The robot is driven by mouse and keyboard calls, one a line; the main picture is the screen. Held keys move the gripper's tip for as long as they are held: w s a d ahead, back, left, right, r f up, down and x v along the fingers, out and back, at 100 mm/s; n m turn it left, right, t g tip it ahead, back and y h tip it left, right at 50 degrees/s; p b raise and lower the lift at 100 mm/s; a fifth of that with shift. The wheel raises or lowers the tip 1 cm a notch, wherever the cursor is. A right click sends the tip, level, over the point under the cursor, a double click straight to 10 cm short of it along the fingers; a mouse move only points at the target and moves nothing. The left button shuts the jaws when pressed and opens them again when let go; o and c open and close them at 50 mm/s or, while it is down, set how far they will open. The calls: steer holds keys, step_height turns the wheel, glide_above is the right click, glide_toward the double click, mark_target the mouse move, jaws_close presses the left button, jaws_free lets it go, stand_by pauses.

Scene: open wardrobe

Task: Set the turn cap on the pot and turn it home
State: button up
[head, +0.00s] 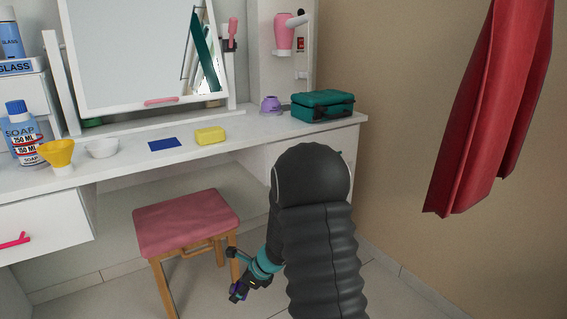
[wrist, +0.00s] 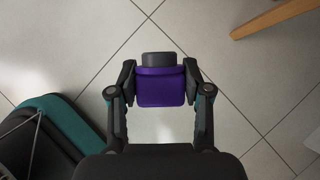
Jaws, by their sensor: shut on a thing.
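My gripper (head: 240,289) hangs low over the floor, right of the stool and well below the dressing table. In the wrist view my gripper (wrist: 160,84) is shut on a purple cap (wrist: 160,91) with a dark grey end, one finger on each side. In the head view only a small purple bit of the cap shows between the fingers. A small lilac pot (head: 270,105) stands on the right part of the table top, far from the gripper. Its top looks uncovered, but it is too small to tell fully.
A teal case (head: 322,105) stands just right of the pot. A yellow block (head: 210,135), blue card (head: 165,144), white bowl (head: 102,148), yellow funnel (head: 58,155) and soap bottle (head: 22,135) lie leftward. The pink stool (head: 185,218) stands in front. A red cloth (head: 490,110) hangs right.

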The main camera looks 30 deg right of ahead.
steer(key=w+d+r+n+g+h, duration=0.2)
steer(key=w+d+r+h, duration=0.1)
steer(key=d+r, duration=0.9)
steer(key=w+d+r+n+g+h, duration=0.2)
steer(key=w+d+r, duration=0.2)
steer(key=d+r, duration=0.85)
steer(key=s+d+r+n+t, duration=0.2)
steer(key=r+n+t, duration=0.2)
steer(key=r+n, duration=0.3)
steer(key=s+d+r+n+t, duration=0.2)
steer(key=r+n, duration=0.6)
steer(key=r, duration=0.4)
steer(key=s+d+r+n+t, duration=0.3)
steer(key=r+n, duration=0.4)
steer(key=r, duration=0.3)
steer(key=d+t, duration=0.1)
steer(key=t, duration=0.1)
steer(key=shift+d+r+n+t+y, duration=0.25)
steer(key=shift+r+n+t+y, duration=0.05)
steer(key=shift+r, duration=0.05)
